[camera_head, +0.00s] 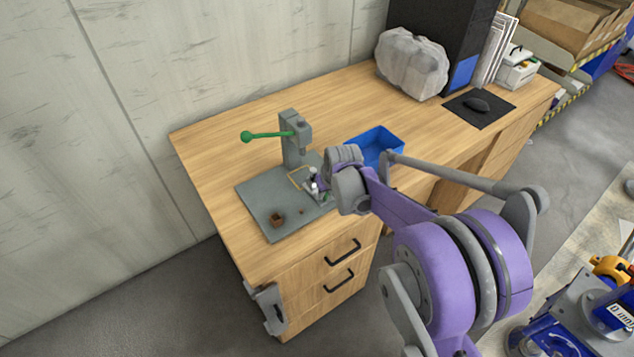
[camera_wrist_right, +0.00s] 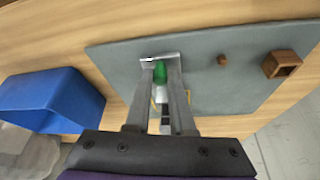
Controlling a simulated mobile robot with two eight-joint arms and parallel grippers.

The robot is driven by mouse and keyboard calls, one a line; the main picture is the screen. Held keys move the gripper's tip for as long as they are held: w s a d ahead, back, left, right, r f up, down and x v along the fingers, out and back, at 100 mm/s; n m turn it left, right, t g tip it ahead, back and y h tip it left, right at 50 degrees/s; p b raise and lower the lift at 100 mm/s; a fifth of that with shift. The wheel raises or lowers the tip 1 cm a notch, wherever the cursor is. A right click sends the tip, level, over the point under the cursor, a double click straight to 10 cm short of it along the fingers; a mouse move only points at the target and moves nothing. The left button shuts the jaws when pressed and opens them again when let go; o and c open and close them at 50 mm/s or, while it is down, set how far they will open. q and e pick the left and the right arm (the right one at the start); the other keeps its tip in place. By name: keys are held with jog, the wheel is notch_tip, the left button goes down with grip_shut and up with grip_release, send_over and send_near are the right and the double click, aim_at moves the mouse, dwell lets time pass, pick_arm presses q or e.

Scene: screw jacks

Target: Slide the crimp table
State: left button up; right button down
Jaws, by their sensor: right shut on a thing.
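The grey press (camera_head: 294,140) stands upright on a grey base plate (camera_head: 262,208) on the wooden desk, its green-knobbed lever pointing left. The crimp table is a small pale and metallic part (camera_head: 316,187) at the plate's right side, mostly hidden behind my right gripper (camera_head: 322,190). In the right wrist view, my right gripper (camera_wrist_right: 161,64) has its fingers closed around a small green knob (camera_wrist_right: 160,73), by a metal strip (camera_wrist_right: 150,58). How the knob joins the table is hidden. A yellow outline shows behind the fingers. My left gripper is not in view.
A brown open box (camera_head: 277,219) and a small brown block (camera_wrist_right: 222,60) sit on the plate. A blue bin (camera_head: 378,144) stands to the right. A wrapped grey bundle (camera_head: 411,64) and mouse pad (camera_head: 479,107) are farther right. The desk's left end is clear.

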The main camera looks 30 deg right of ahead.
jog(key=shift+s+d, duration=0.1)
jog(key=shift+s, duration=1.1)
jog(key=c, duration=0.8)
grip_release()
jog(key=shift+s, duration=0.15)
jog(key=shift+o, duration=0.2)
jog(key=p+v, duration=0.1)
jog(key=v, duration=0.9)
jog(key=shift+r, duration=0.4)
